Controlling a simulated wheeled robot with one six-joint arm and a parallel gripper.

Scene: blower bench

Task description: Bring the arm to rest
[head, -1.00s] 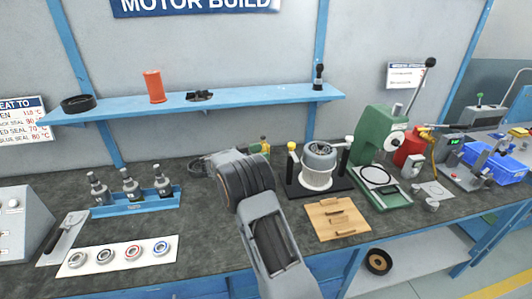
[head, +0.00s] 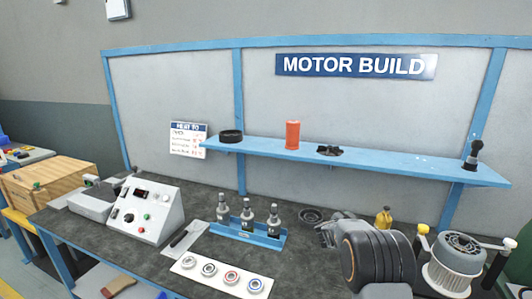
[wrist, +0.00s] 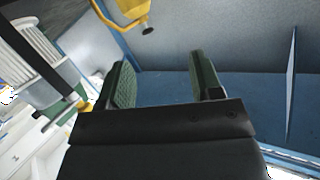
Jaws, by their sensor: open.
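My gripper shows in the wrist view (wrist: 162,85), with its two green-padded jaws apart and nothing between them. In the head view my arm crosses the lower right of the bench, and its dark rounded link hides part of the bench top. The gripper itself is hard to make out there, near the grey parts (head: 338,230) behind that link. The motor (head: 458,262) with its silver finned body stands just right of my arm, and also shows at the left of the wrist view (wrist: 35,55).
A blue rack (head: 250,232) holds several grey tools. A white strip (head: 205,284) with bearing rings lies in front. A grey control box (head: 145,212) stands left. The blue shelf (head: 400,170) carries an orange cylinder (head: 292,135). A yellow bottle (head: 383,217) stands behind my arm.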

